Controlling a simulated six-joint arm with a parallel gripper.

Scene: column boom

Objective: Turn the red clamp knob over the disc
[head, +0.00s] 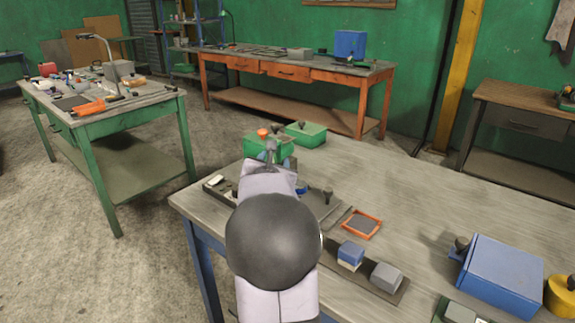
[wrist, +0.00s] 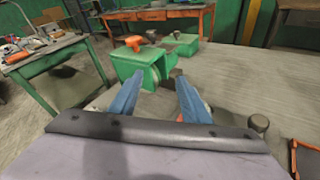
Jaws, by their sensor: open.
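The orange-red clamp knob (head: 263,132) stands on top of a green block (head: 258,147) near the table's far left edge. In the wrist view the knob (wrist: 134,42) is ahead of my gripper (wrist: 158,82) and a little left. My gripper (head: 273,158) is open, its two blue fingers apart with nothing held between them. It is on the near side of the green block and apart from the knob. I cannot make out the disc. My arm hides part of the green block in the head view.
A second green box (head: 306,134) stands behind and right of the block. An orange-rimmed tray (head: 361,224), a blue block (head: 350,254), a grey block (head: 386,277) and a large blue box (head: 503,269) lie rightward. The right middle of the table (head: 430,195) is clear.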

